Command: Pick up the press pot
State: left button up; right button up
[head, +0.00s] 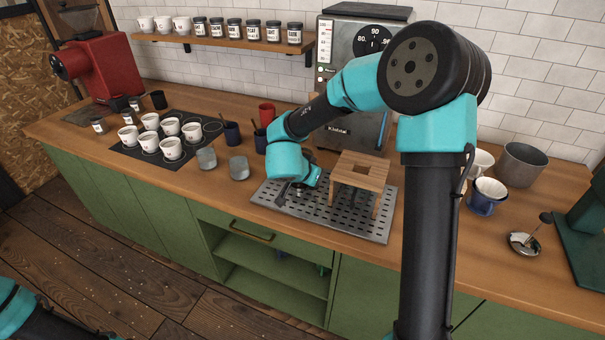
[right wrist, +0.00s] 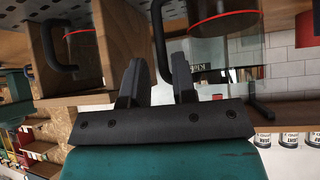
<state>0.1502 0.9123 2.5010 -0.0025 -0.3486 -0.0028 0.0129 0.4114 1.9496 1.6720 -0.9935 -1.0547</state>
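In the right wrist view, a clear glass vessel (right wrist: 235,52) with a red band, a black handle (right wrist: 158,38) and black frame parts stands just past my right gripper (right wrist: 158,78); it looks like the press pot. The gripper's two black fingers are apart. The handle shows in line with the gap between them; I cannot tell if they touch it. In the head view my right gripper (head: 296,192) is low over the perforated metal tray (head: 358,231), and the arm hides the vessel there. My left arm shows only at the bottom left corner, its gripper out of view.
A wooden stand (head: 361,169) is on the tray right beside my right gripper. Two grey cups (head: 239,168) stand left of the tray, and white cups (head: 171,148) sit on a black mat. A blue mug (head: 485,197) and a metal pot (head: 521,165) are at right.

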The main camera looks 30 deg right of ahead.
jog(key=x, duration=0.4)
jog(key=shift+a+f, duration=0.15)
jog(key=shift+c, duration=0.3)
grip_shut()
